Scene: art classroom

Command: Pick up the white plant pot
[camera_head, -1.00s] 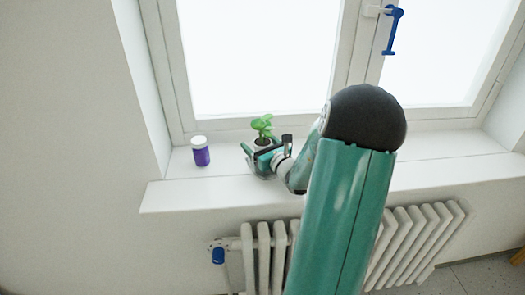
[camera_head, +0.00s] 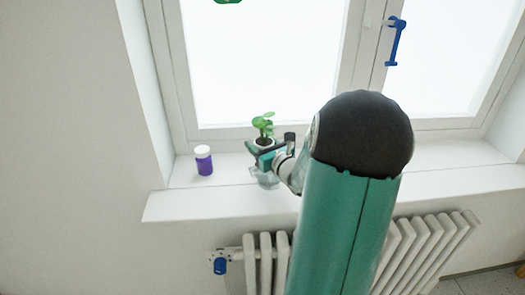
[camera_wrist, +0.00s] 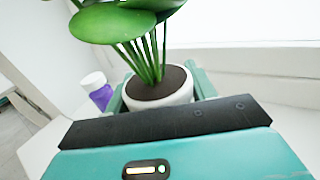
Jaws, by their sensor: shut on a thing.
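The white plant pot (camera_wrist: 172,100) holds dark soil and a green leafy plant (camera_wrist: 125,22). In the wrist view it sits upright between the teal fingers of my gripper (camera_wrist: 163,95), which is shut on it. In the head view the plant (camera_head: 263,124) shows above the windowsill (camera_head: 215,198), with my gripper (camera_head: 262,158) around the pot (camera_head: 264,143). The gripper hides most of the pot in the head view. Something clear, like glass, shows just below the gripper; I cannot tell what it is.
A purple jar with a white lid (camera_head: 204,161) stands on the sill left of the pot, and also shows in the wrist view (camera_wrist: 98,92). The window (camera_head: 265,60) is behind, with a blue handle (camera_head: 395,42). A white radiator (camera_head: 265,262) is below the sill.

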